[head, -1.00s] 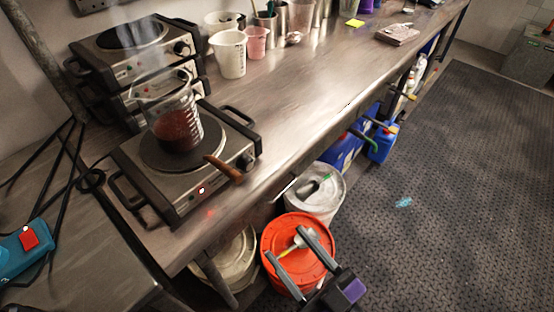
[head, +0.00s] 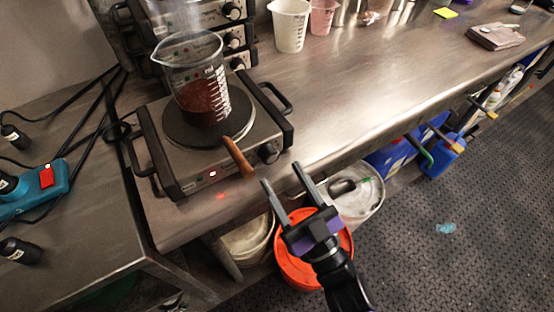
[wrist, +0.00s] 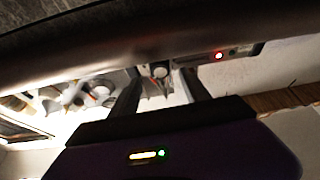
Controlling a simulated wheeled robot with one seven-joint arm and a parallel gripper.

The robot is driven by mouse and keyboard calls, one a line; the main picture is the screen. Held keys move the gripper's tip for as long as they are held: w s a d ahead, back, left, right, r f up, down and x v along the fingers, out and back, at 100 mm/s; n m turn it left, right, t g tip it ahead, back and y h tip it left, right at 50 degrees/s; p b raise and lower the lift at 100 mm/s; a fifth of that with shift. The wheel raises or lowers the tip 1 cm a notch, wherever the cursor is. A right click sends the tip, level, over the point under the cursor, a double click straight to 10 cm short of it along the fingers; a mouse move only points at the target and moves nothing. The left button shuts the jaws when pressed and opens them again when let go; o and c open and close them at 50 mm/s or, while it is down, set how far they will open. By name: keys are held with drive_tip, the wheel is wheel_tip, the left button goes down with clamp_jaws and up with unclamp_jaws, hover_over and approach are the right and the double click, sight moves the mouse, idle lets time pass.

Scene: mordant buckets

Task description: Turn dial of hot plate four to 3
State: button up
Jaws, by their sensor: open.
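A single hot plate (head: 222,170) stands near the bench's front edge, with a glass beaker of dark red liquid (head: 203,95) on its round black plate. Its dial (head: 269,152) is on the right of the front panel, and a lit indicator is left of it. My gripper (head: 281,174) is open and empty, in front of and slightly below the dial, apart from it. In the wrist view the dial (wrist: 160,70) shows between my open fingers. The dial's number setting is too small to read. No label shows which plate is number four.
A brown wooden handle (head: 238,157) juts over the panel left of the dial. More hot plates (head: 225,38) with dials are stacked behind. A red-orange bucket (head: 300,270) is below my gripper. Cables and a blue power strip (head: 35,188) lie left. The bench's middle is clear.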

sight(272, 159)
drive_tip(key=shift+x, duration=2.1)
drive_tip(key=shift+c, duration=0.4)
drive_tip(key=shift+p, duration=0.3)
clamp_jaws()
